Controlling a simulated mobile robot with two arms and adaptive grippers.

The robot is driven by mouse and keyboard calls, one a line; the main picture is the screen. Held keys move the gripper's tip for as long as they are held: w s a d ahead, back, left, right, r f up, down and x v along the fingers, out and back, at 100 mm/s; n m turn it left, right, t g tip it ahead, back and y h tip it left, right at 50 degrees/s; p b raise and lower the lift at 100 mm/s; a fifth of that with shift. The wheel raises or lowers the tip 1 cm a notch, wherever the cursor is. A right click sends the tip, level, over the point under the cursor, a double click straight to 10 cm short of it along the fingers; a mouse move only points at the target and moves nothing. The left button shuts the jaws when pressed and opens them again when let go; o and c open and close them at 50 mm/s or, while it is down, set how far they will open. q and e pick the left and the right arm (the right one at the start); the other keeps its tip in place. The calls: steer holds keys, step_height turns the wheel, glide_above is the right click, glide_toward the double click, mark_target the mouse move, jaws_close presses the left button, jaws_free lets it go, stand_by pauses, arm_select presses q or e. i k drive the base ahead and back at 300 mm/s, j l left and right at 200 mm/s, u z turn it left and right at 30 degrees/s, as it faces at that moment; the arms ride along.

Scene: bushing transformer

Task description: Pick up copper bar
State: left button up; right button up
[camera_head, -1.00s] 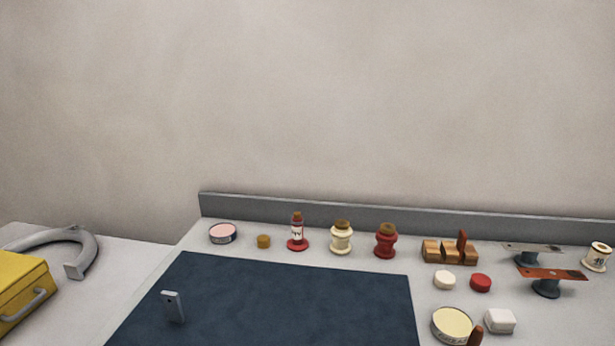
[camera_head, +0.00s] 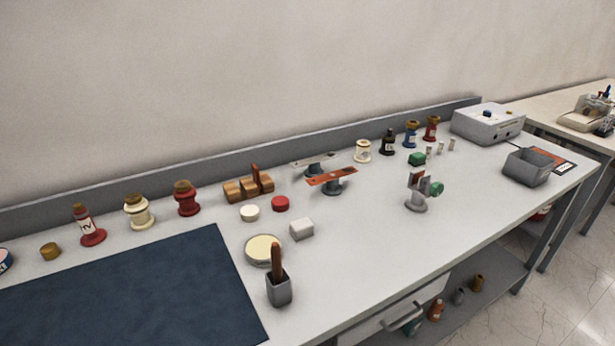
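A copper-coloured flat bar (camera_head: 330,177) lies across a dark grey stand (camera_head: 334,188) in the middle of the bench, in the head view. The bar is level or nearly so and has a hole or mark near its right end. Just behind it, a silvery flat bar (camera_head: 317,159) rests on a similar stand. Neither of my grippers shows in this view.
A wooden block holder (camera_head: 248,188), a red disc (camera_head: 280,204) and a white block (camera_head: 301,229) stand left of the bars. A grey cup (camera_head: 278,291) with a brown handle is near the front edge.

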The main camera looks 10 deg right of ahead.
mark_target(256, 176)
steer(key=i+l, duration=0.1)
steer(key=l, duration=0.25)
steer(key=l+z, duration=0.1)
steer(key=l, duration=0.3)
steer(key=i+l+z, duration=0.1)
steer(key=l, duration=0.25)
steer(key=i+l, duration=0.2)
steer(key=l, duration=0.15)
steer(key=i+l+z, duration=0.1)
steer(key=l, duration=0.25)
steer(key=i+l, duration=0.15)
steer(key=l, duration=0.2)
steer(key=k+z, duration=0.05)
